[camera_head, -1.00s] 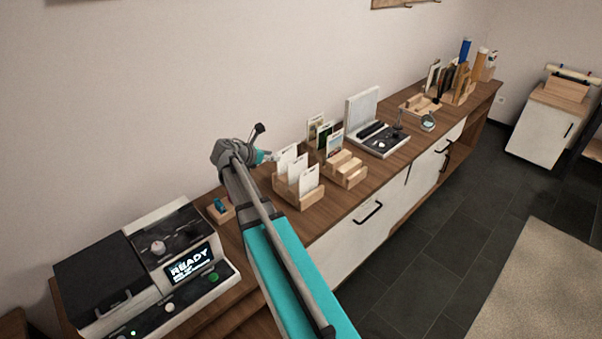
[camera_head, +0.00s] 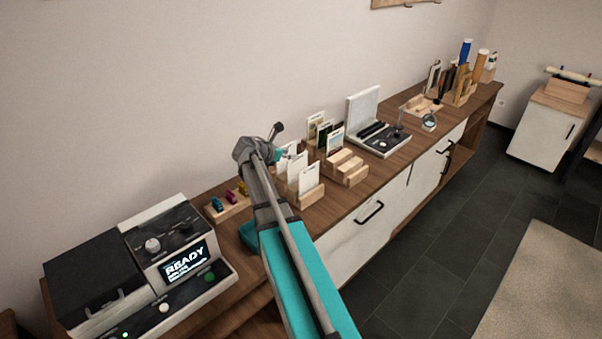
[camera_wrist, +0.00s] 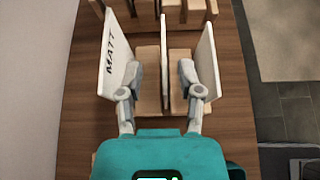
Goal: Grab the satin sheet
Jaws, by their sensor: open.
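A wooden holder (camera_head: 313,195) on the long counter holds white sheets. In the wrist view, the left sheet (camera_wrist: 117,50) reads "MATT". A middle sheet (camera_wrist: 163,62) shows as a thin edge, and a right sheet (camera_wrist: 206,62) stands beyond it. I cannot read which one is satin. My gripper (camera_wrist: 159,72) is open and empty, its fingers on either side of the middle sheet, between the left and right sheets. Whether the fingers touch any sheet, I cannot tell. In the head view, my arm partly hides the holder.
A second holder (camera_head: 347,172) with cards stands just beyond. A machine reading "READY" (camera_head: 190,262) and a small block with coloured pieces (camera_head: 230,207) stand nearer. The wall (camera_wrist: 30,80) is close on the left; the dark floor (camera_wrist: 280,120) lies right of the counter.

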